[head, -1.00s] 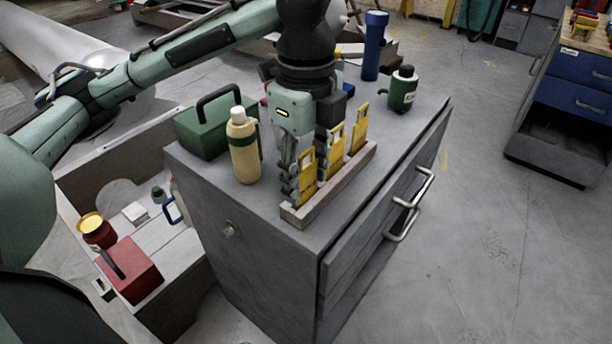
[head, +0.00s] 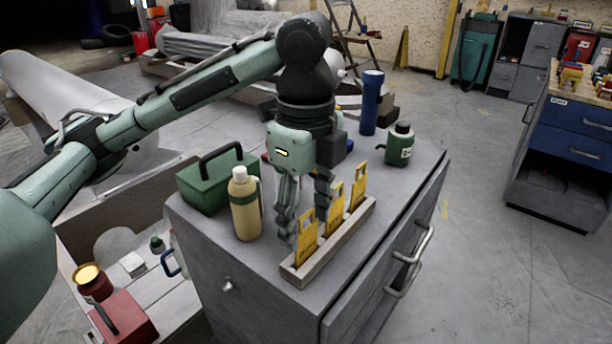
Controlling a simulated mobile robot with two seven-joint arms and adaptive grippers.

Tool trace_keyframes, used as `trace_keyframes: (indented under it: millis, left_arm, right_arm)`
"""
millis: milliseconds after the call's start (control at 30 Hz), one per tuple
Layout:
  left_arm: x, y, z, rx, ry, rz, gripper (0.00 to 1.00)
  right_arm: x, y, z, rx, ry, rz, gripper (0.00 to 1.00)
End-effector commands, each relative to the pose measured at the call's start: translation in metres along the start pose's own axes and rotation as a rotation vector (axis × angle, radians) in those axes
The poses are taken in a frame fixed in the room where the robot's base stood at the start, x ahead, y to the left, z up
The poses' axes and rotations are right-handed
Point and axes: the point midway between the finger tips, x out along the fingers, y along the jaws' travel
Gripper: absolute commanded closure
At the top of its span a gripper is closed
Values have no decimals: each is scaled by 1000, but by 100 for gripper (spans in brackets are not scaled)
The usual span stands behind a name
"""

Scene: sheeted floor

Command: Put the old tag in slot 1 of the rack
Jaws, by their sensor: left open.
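Several yellow tags stand upright in a long, narrow rack (head: 330,253) on the grey cabinet top: a near tag (head: 306,245), a middle tag (head: 333,211) and a far tag (head: 358,190). I cannot tell which one is the old tag, and slot numbers are not readable. My left gripper (head: 304,222) points down just behind and left of the rack, close to the near and middle tags. My right gripper is not in view.
Left of the rack stand a cream bottle (head: 245,205) and a green toolbox (head: 212,183). Behind are a blue flashlight (head: 370,105) and a green canister (head: 398,146). The cabinet (head: 232,262) has free top beside the rack's right side.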

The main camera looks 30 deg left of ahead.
Motion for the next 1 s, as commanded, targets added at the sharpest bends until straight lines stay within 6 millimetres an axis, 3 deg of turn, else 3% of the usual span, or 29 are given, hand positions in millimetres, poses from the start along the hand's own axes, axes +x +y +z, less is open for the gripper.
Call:
trace_keyframes:
  millis: [33,100,400,1000]
  left_arm:
    - [-19,-1,1,-2,-2,-6,48]
    - [-35,-1,1,-2,-2,-6,48]
    - [-81,-1,0,-1,-1,-1,48]
    - [-86,-7,-4,-14,22,-3,48]
  right_arm:
    - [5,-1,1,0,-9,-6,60]
    - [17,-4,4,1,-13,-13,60]
    - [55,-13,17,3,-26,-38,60]
    - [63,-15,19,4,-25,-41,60]
